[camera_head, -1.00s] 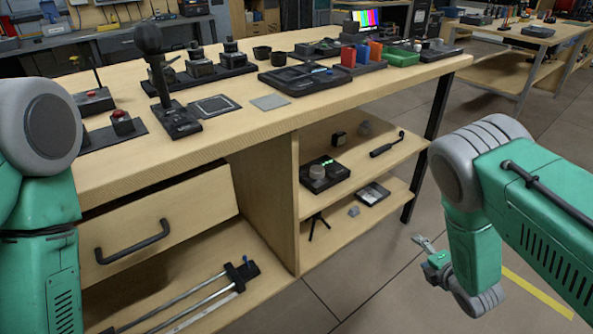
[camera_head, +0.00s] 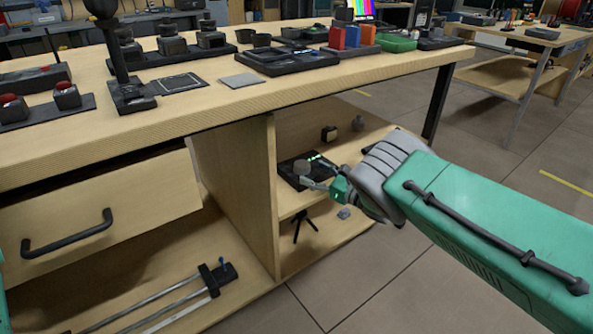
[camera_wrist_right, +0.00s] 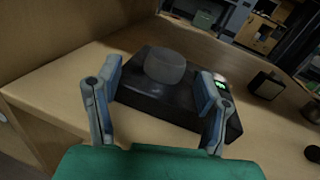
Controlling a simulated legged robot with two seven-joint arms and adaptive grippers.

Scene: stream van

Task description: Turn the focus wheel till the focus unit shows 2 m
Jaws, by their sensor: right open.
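The focus unit (camera_head: 289,176) is a black box on the upper shelf under the workbench. It bears a round grey focus wheel (camera_head: 302,168) and a small lit green display (camera_head: 316,157), whose figures are too small to read. In the right wrist view the wheel (camera_wrist_right: 165,67) lies ahead, between the fingertips, and the display (camera_wrist_right: 221,85) is partly hidden behind one finger. My right gripper (camera_head: 318,184) is open and empty at the unit's front; I cannot tell whether a finger touches the wheel. My left gripper is not in view.
The shelf (camera_wrist_right: 60,85) has an upright wooden panel (camera_head: 240,190) at its left. A small dark block (camera_head: 329,134) and a grey piece (camera_head: 358,123) stand farther back. The bench top (camera_head: 200,115) overhangs; an open drawer (camera_head: 110,215) juts out left.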

